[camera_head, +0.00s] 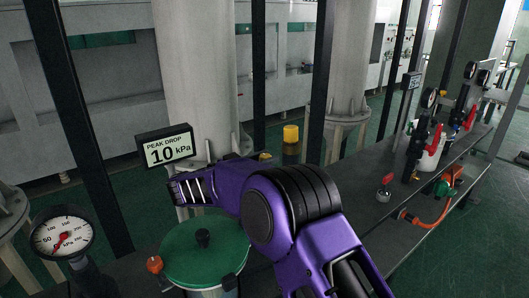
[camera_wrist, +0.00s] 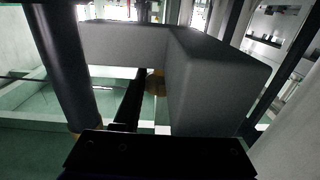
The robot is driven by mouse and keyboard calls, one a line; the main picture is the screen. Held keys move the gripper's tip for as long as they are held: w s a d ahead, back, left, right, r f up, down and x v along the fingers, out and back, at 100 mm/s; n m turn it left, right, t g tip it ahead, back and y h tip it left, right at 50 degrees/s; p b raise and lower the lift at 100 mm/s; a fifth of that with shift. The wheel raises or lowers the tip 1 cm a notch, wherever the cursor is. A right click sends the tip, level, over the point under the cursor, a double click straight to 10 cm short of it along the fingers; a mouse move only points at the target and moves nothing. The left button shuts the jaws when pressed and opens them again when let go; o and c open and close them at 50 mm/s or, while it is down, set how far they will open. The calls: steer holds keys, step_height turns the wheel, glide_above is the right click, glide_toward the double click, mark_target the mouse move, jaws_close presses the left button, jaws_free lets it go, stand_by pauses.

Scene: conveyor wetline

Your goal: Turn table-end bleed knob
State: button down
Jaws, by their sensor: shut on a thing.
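My gripper (camera_head: 184,188) is at the left end of my purple arm, just below the PEAK DROP display and above the bench. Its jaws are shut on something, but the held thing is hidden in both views. In the wrist view a dark gripper part (camera_wrist: 160,155) fills the bottom. I cannot pick out the table-end bleed knob for certain. An orange-red knob (camera_head: 154,265) stands beside the green round lid (camera_head: 190,260), apart from my gripper. A red knob (camera_head: 387,180) stands on the bench farther right.
The display (camera_head: 166,147) reads 10 kPa. A dial gauge (camera_head: 62,234) stands at the left. A large grey block (camera_wrist: 215,80) is close in the wrist view. Dark posts and pale columns rise behind the bench.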

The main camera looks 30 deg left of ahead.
steer(key=shift+m+g+h+p, duration=0.3)
steer(key=shift+m+g+h, duration=0.15)
steer(key=shift+h, duration=0.25)
steer(key=shift+m+h, duration=0.25)
steer(key=shift+h, duration=0.05)
steer(key=shift+c, duration=2.3)
jaws_free()
steer(key=v, duration=1.7)
steer(key=shift+a, duration=0.2)
steer(key=shift+s+r, duration=0.15)
